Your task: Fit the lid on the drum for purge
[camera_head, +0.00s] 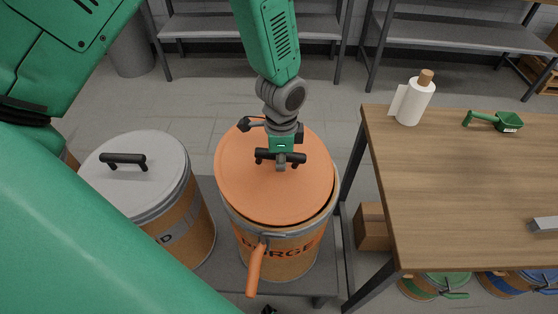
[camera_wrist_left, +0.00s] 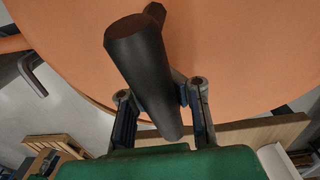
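The orange round lid (camera_head: 240,185) lies over the mouth of the purge drum (camera_head: 290,255), in the middle of the head view. The drum's grey rim shows past the lid at the lower right, so the lid looks a little off centre; I cannot tell whether it touches the rim all round. My left gripper (camera_head: 281,160) is above the lid at its black bar handle (camera_head: 296,157). In the left wrist view, the fingers (camera_wrist_left: 161,108) stand on both sides of the handle (camera_wrist_left: 142,65), closed around it. An orange lever (camera_head: 256,268) hangs at the drum's front.
A second drum with a grey lid (camera_head: 160,185) stands close on the left. Grey shelves (camera_head: 195,27) stand behind.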

